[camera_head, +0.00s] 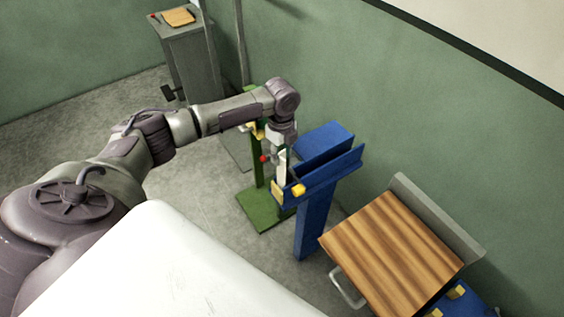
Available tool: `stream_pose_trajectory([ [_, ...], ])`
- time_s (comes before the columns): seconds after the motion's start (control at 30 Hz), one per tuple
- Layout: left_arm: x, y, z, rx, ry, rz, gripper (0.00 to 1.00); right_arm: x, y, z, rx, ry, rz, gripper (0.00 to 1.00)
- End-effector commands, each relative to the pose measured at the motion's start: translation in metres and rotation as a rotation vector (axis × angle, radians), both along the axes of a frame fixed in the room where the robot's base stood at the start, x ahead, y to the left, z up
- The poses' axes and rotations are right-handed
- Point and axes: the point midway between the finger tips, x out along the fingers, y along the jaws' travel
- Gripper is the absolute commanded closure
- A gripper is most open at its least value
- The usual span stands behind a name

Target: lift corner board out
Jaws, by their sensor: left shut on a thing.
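The corner board (283,167) seems to be the narrow pale upright strip at the left end of the blue stand (318,177). My left gripper (276,155) points down at its upper part and is shut on it. The fingers are small and partly hidden by the wrist above them. The strip's lower end is close to the stand's yellow parts (298,190); I cannot tell whether it touches the stand. My right gripper is out of view.
A green stand (262,213) is just behind and left of the blue stand. A wood-topped table (393,250) with a grey back edge stands at the lower right. A grey cabinet (187,55) is at the back left. Green walls close in behind; grey floor lies open at left.

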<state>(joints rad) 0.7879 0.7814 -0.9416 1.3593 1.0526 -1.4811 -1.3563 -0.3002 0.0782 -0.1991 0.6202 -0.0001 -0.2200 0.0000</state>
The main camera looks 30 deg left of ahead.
Motion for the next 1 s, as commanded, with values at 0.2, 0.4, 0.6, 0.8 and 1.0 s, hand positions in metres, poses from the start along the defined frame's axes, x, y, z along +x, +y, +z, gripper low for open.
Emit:
stream_pose_trajectory([
  [0.2, 0.0, 0.0, 0.022, 0.0, 0.0, -0.001, 0.91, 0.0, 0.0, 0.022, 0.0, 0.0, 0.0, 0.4],
  [0.4, 0.0, 0.0, 0.037, 0.0, 0.0, -0.001, 0.91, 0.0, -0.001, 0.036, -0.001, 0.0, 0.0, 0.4],
  [0.6, 0.0, 0.0, 0.053, 0.0, -0.001, 0.0, 0.91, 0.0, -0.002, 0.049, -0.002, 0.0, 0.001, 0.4],
  [0.8, 0.001, 0.0, 0.066, 0.0, -0.002, 0.0, 0.91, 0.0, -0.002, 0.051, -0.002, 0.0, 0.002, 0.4],
  [1.0, 0.0, 0.0, 0.081, 0.0, -0.002, 0.0, 0.91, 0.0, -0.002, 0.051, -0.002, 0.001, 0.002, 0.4],
])
